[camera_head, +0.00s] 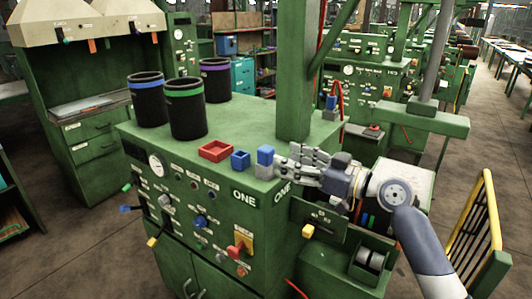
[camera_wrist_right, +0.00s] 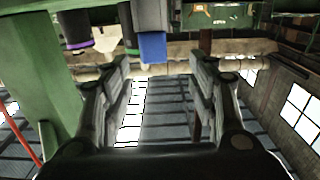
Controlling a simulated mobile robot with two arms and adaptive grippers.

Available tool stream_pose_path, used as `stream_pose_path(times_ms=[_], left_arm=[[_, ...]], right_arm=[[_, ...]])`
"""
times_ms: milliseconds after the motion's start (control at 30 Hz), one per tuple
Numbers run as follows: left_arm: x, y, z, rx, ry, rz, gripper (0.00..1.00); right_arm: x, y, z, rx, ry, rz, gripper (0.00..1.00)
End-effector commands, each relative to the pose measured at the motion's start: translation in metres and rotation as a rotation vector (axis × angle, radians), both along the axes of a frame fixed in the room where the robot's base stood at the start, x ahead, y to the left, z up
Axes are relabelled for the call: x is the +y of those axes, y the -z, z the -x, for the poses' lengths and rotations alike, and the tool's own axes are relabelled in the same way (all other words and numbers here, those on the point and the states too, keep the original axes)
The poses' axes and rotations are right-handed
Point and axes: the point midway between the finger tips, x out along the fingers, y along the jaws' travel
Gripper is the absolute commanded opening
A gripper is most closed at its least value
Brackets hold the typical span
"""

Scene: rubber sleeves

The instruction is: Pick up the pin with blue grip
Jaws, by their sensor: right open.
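The pin with blue grip (camera_head: 265,155) stands upright near the right front corner of the green machine top, its blue block above a grey lower part. My right gripper (camera_head: 284,160) is open and empty, just right of the pin with its fingers pointing at it. In the right wrist view, which is upside down, the blue grip (camera_wrist_right: 152,47) hangs beyond and between the tips of the open right gripper (camera_wrist_right: 163,68). I cannot tell whether they touch. My left gripper is not in view.
A small blue open box (camera_head: 240,160) and a red square tray (camera_head: 214,151) sit left of the pin. Black cylinders with blue (camera_head: 148,102), green (camera_head: 187,112) and purple (camera_head: 215,82) bands stand further left. A green post (camera_head: 297,70) rises behind the gripper.

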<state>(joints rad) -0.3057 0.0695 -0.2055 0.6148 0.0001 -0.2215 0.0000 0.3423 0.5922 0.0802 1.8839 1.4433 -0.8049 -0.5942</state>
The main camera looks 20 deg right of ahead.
Motion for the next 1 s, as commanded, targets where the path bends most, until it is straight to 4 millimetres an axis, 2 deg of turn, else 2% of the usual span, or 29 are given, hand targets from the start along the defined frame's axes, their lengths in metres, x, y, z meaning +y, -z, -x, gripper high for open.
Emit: stream_pose_path(times_ms=[33,267,467,700,1000], left_arm=[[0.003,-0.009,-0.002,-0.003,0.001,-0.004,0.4],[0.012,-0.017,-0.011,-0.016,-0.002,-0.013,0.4],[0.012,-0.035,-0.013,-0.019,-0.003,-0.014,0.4],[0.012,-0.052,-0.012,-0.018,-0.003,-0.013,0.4],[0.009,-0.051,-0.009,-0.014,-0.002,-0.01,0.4]], right_arm=[[0.006,-0.005,-0.007,-0.001,-0.001,-0.004,0.53],[0.018,-0.001,-0.024,0.001,0.001,0.0,0.53],[0.026,-0.007,-0.042,0.003,0.001,-0.004,0.53],[0.041,-0.004,-0.065,0.003,0.001,-0.003,0.53],[0.044,-0.001,-0.069,0.002,0.001,0.001,0.53]])
